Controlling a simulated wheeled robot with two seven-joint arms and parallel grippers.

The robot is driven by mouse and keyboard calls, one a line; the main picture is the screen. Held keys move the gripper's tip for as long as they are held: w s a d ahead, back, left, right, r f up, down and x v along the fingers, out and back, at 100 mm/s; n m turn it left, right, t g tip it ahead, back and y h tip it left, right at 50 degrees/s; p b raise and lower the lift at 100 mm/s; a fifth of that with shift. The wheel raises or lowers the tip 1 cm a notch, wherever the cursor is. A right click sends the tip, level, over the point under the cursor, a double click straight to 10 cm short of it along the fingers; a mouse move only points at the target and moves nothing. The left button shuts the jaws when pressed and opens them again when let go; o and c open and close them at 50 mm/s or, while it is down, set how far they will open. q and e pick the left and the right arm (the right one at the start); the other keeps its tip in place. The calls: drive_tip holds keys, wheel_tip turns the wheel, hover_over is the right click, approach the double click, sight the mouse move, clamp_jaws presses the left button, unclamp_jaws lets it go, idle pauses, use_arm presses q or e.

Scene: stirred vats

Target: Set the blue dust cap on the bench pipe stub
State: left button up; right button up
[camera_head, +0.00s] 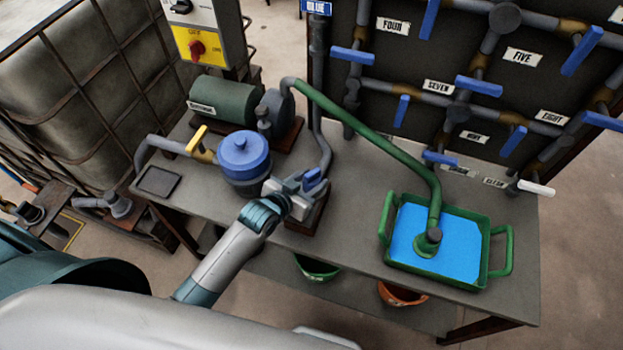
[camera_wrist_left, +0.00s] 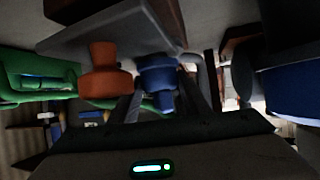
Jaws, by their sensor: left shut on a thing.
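My left gripper (camera_head: 306,187) is shut on the blue dust cap (camera_head: 312,176), at the middle of the bench (camera_head: 350,225) to the right of the blue-lidded vat. In the left wrist view the blue cap (camera_wrist_left: 158,78) sits between the two dark fingers (camera_wrist_left: 163,100). It is close to a grey flat surface there, and I cannot tell whether it touches it. An orange, knob-like piece (camera_wrist_left: 105,72) is beside the cap. I cannot make out the bench pipe stub for certain. My right gripper is not in view.
The blue-lidded vat (camera_head: 242,157) stands left of my left gripper. A green tray (camera_head: 391,263) of blue liquid, with a green pipe (camera_head: 370,131) running into it, is at right. A valve panel (camera_head: 410,70) rises behind. The bench is bare before the tray's left side.

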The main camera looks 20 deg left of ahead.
use_arm(q)
drive_tip(key=shift+p, duration=0.3)
idle(0.4)
idle(0.3)
drive_tip(key=shift+f+b, duration=0.35)
drive_tip(key=shift+f, duration=0.25)
idle(0.3)
drive_tip(key=o, duration=0.8)
drive_tip(key=shift+o, duration=0.2)
drive_tip(key=shift+r, duration=0.1)
drive_tip(key=shift+p+v, duration=1.35)
drive_tip(key=shift+v, duration=0.2)
drive_tip(key=shift+p+v, duration=2.9)
drive_tip(key=shift+v, duration=1.05)
